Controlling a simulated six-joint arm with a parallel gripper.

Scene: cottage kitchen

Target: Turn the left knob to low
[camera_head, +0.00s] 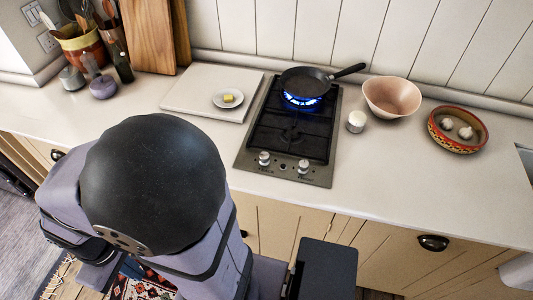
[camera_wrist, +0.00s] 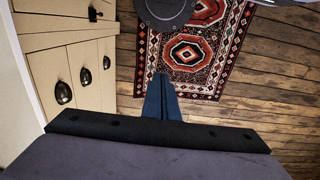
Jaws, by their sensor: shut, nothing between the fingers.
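The left knob (camera_head: 264,158) is a small silver dial on the front panel of the two-burner hob (camera_head: 272,168). A similar right knob (camera_head: 303,167) is beside it. The exact setting marks are too small to read. A blue flame (camera_head: 301,101) burns on the rear burner under a dark frying pan (camera_head: 306,82). The front burner (camera_head: 291,133) shows no flame. My gripper (camera_wrist: 161,77) is shut and empty in the wrist view, over the floor and rug, away from the knobs. In the head view my arm largely hides it.
A white board (camera_head: 190,97) with a butter plate (camera_head: 220,103) is left of the hob. Drawer fronts (camera_wrist: 72,75) line the counter below. The patterned rug (camera_wrist: 190,55) lies on the floor.

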